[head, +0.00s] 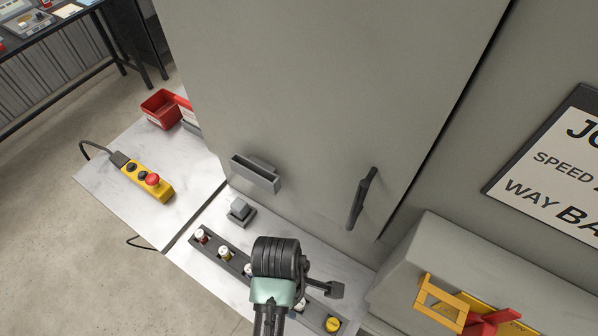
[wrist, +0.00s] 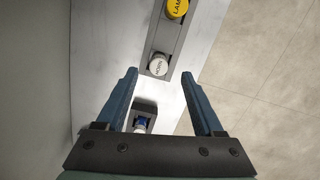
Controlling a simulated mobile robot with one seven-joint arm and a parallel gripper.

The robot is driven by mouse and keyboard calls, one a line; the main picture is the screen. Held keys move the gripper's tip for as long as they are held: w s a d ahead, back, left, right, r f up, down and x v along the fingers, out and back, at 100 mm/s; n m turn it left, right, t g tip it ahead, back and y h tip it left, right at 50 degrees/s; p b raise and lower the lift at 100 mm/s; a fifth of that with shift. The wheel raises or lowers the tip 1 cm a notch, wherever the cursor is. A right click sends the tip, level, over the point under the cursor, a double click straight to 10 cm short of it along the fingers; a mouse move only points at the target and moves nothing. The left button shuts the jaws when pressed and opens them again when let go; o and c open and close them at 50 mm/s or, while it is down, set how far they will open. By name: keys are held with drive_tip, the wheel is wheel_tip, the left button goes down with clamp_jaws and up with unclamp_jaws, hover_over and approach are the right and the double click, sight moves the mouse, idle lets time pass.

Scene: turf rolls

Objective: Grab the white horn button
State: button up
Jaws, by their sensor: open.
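The white button (wrist: 158,66), marked HORN, stands in a dark grey strip in the wrist view, just ahead of and between my fingertips. My gripper (wrist: 158,74) is open, with one blue finger on each side of the strip and nothing clamped between them. I cannot tell how far above the button the fingertips are. In the head view the white button (head: 300,304) shows partly behind my arm, beside the yellow button (head: 332,324). The yellow button marked LAMP (wrist: 177,8) is at the top of the wrist view.
A blue and white button (wrist: 140,125) sits nearer my palm. More buttons line the strip (head: 212,246) in the head view. A grey cabinet wall with a dark handle (head: 362,198) rises behind. A yellow pendant control (head: 147,180) and red bin (head: 160,108) lie left.

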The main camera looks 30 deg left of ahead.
sight(299, 302)
drive_tip(key=shift+w+d+f+p, duration=0.15)
drive_tip(key=shift+f+p, duration=0.2)
drive_tip(key=shift+f, duration=1.85)
clamp_jaws()
